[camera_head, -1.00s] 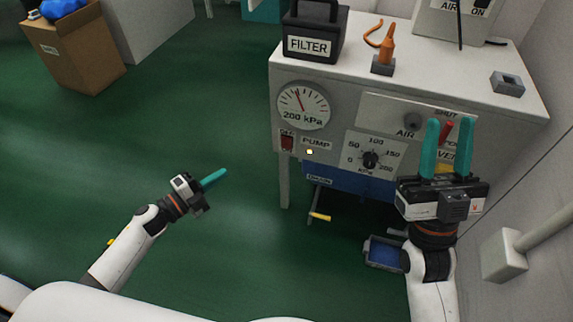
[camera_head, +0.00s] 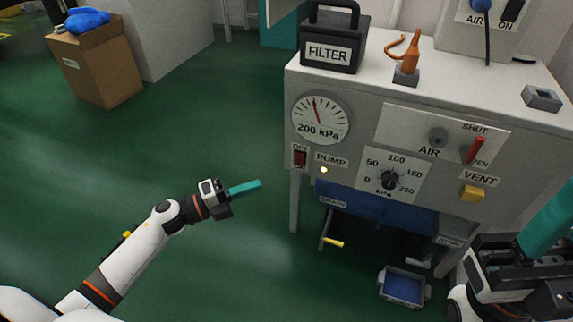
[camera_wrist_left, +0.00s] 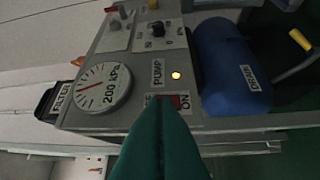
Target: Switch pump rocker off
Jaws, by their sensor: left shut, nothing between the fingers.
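The red pump rocker (camera_head: 300,158) is on the left of the bench's front panel, under the gauge, with OFF above and ON below. The pump lamp (camera_head: 323,170) beside it is lit; it also glows in the left wrist view (camera_wrist_left: 176,75). My left gripper (camera_head: 259,184) is shut and empty, left of and lower than the rocker in the head view, apart from it. In the left wrist view its teal fingers (camera_wrist_left: 160,112) cover part of the rocker (camera_wrist_left: 174,101). My right gripper (camera_head: 550,225) is cut off at the right edge; its opening cannot be seen.
The panel holds a pressure gauge (camera_head: 320,118), a kPa dial (camera_head: 389,180), a red air lever (camera_head: 474,149) and a yellow vent button (camera_head: 473,193). A yellow-ended drain handle (camera_head: 333,242) juts out below. A blue tray (camera_head: 404,288) lies on the floor. Open green floor lies left.

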